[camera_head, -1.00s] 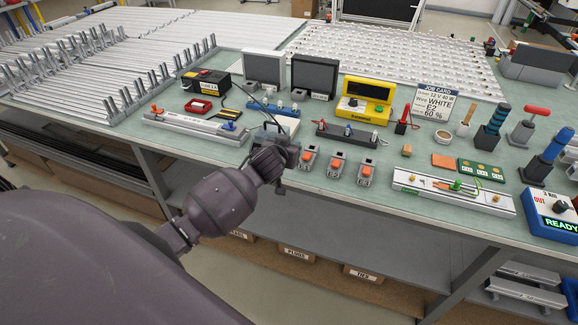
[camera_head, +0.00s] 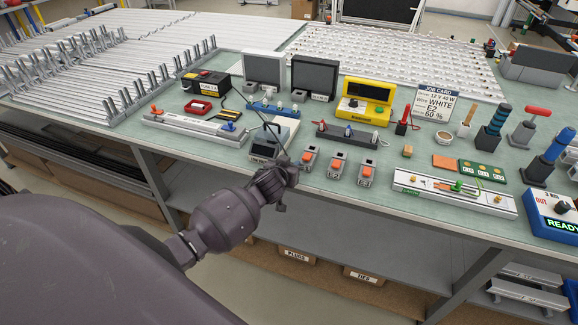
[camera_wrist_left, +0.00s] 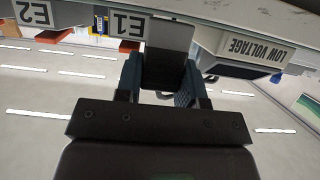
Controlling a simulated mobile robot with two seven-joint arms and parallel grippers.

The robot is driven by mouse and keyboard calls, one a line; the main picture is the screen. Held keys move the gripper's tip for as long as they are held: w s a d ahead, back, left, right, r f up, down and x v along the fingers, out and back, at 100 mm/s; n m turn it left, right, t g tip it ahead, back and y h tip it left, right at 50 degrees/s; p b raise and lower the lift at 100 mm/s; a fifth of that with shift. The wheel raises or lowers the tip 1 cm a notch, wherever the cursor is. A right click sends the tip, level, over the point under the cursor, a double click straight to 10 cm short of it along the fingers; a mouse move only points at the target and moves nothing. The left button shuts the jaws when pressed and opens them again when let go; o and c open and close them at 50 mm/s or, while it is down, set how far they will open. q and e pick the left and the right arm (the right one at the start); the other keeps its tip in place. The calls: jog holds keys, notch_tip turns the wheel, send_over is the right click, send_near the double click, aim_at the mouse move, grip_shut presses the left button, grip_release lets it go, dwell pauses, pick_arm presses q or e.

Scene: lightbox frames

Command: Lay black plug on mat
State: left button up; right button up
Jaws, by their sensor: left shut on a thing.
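My left gripper (camera_head: 283,172) is at the bench's front edge, just in front of the low-voltage box (camera_head: 272,140). In the left wrist view the gripper (camera_wrist_left: 163,82) is shut on a dark, blocky thing (camera_wrist_left: 168,40), which looks like the black plug. Its far end reaches up to the bench edge, and I cannot tell whether it touches. The head view does not show it clearly. A flat orange square (camera_head: 446,161) lies on the green bench top (camera_head: 330,208); I cannot tell which of these is the mat. My right gripper is not in view.
Several orange-topped connectors (camera_head: 336,168) stand right of the gripper. The low-voltage box also shows in the left wrist view (camera_wrist_left: 245,50). A white rail fixture (camera_head: 455,192) lies farther right. A dark rail block (camera_head: 346,136) and yellow meter (camera_head: 366,100) stand behind.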

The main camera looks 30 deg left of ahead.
pick_arm(q)
jog(key=shift+f, duration=0.15)
jog(key=o, duration=0.9)
jog(key=shift+r, duration=0.2)
